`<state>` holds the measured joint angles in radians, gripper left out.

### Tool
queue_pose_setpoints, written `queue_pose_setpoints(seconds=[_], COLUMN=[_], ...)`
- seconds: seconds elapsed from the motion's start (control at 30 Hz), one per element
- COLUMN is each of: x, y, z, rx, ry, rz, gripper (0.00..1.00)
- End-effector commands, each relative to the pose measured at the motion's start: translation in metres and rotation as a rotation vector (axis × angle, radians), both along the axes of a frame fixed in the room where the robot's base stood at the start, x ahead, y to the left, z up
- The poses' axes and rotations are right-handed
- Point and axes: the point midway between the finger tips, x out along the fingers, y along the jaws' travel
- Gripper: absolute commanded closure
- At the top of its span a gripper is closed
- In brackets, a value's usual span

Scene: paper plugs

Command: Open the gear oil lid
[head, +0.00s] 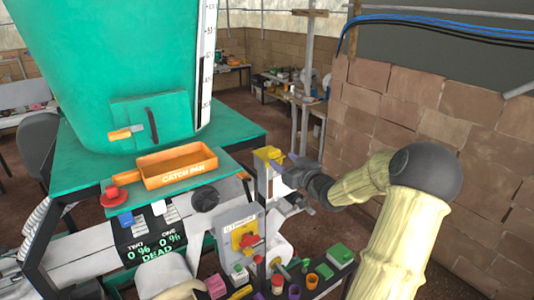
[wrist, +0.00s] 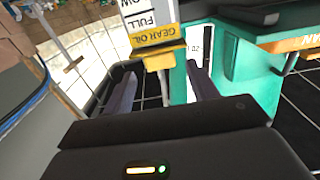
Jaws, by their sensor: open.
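The gear oil holder is a narrow upright piece with a yellow lid (head: 268,154), right of the green machine in the head view. In the wrist view the yellow lid (wrist: 160,60) sits beside the yellow GEAR OIL label (wrist: 154,36) and white level markings. The lid looks shut. My gripper (head: 286,167) is at the right side of the lid in the head view. In the wrist view my gripper (wrist: 163,80) is open, one finger on each side of the lid, with nothing held. I cannot tell whether a finger touches it.
An orange catch pan (head: 176,168) sits on the green machine (head: 120,60) to the left. A panel with a red and yellow switch (head: 244,238) stands below the lid. Several coloured controls line the front. A brick wall (head: 440,110) is at right.

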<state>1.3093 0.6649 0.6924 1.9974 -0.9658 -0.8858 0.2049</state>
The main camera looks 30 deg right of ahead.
Motion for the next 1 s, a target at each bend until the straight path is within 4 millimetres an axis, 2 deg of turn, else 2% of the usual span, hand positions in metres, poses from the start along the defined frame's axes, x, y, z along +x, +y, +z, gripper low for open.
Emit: queue_pose_setpoints(seconds=[1.0], x=[0.038], y=[0.001], z=[0.0], rx=[0.001], ry=[0.001], rz=[0.0], gripper=[0.42])
